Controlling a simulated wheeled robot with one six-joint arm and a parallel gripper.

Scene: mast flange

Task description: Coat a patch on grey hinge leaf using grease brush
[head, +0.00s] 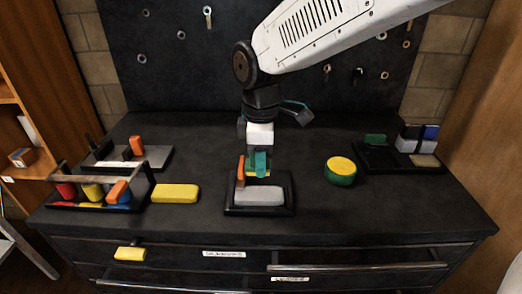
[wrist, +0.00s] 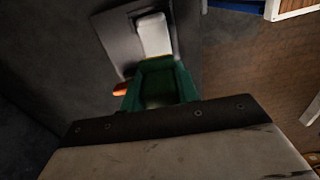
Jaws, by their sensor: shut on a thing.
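The grease brush, a green block (head: 261,161) with a yellow edge, is in my gripper (head: 259,150), which is shut on it. In the wrist view the green brush (wrist: 160,80) fills the middle and hides part of what lies beyond. A pale grey block (head: 260,196), seemingly the grey hinge leaf, lies in a black tray (head: 232,210) right below the brush. It also shows in the wrist view (wrist: 154,36). I cannot tell whether the brush touches it. An orange piece (head: 240,170) stands upright at the tray's left.
A yellow block (head: 175,193) lies left of the tray. A green and yellow round thing (head: 340,171) stands to the right. Racks with coloured pieces (head: 118,196) fill the left, and another tray (head: 385,162) stands at the right. A dark pegboard (head: 170,75) rises behind.

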